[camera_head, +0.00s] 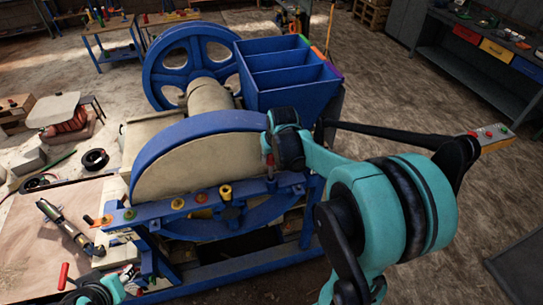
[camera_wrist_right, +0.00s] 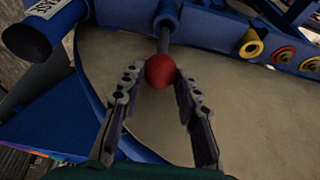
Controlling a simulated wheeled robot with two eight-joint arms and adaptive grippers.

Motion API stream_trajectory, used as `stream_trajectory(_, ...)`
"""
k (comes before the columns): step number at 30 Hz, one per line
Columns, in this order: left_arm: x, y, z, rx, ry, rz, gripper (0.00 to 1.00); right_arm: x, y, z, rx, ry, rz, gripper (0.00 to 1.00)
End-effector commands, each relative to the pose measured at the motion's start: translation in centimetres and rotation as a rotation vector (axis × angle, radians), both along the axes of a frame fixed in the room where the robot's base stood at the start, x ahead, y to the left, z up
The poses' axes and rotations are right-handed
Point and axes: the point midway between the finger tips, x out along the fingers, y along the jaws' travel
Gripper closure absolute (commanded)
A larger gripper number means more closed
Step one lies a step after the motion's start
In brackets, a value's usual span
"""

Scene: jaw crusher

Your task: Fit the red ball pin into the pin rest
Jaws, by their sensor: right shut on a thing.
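The red ball pin shows in the right wrist view as a red ball (camera_wrist_right: 160,71) on a thin grey shaft. The shaft runs up to a blue socket-like piece (camera_wrist_right: 167,15) on the blue frame, which may be the pin rest; I cannot tell how deep the shaft sits. My right gripper (camera_wrist_right: 157,82) is shut on the pin at its ball, one finger on each side. In the head view the right gripper (camera_head: 270,160) is over the crusher's front beam, with a bit of red below it.
The blue beam (camera_head: 165,208) carries a yellow ring (camera_head: 226,191) and red-centred fittings close by. The large blue-rimmed flywheel (camera_head: 200,165) stands right behind the gripper. A blue hopper (camera_head: 285,85) rises behind. A workbench (camera_head: 30,240) with tools is at the left.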

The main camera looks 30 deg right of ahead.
Motion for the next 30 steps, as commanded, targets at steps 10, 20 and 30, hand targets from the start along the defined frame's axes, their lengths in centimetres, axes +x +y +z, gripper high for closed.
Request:
stream_trajectory(10, 0.0, 0.0, -0.1, 0.000, 0.000, 0.000, 0.60, 0.0, 0.0, -0.2, 0.000, 0.000, 0.000, 1.00)
stream_trajectory(20, 0.0, 0.0, -0.6, 0.000, 0.000, 0.000, 0.60, 0.0, 0.0, -0.6, 0.000, 0.000, 0.000, 1.00)
stream_trajectory(30, 0.0, 0.0, -1.4, 0.000, 0.000, 0.000, 0.60, 0.0, 0.0, -1.7, 0.000, 0.000, 0.000, 1.00)
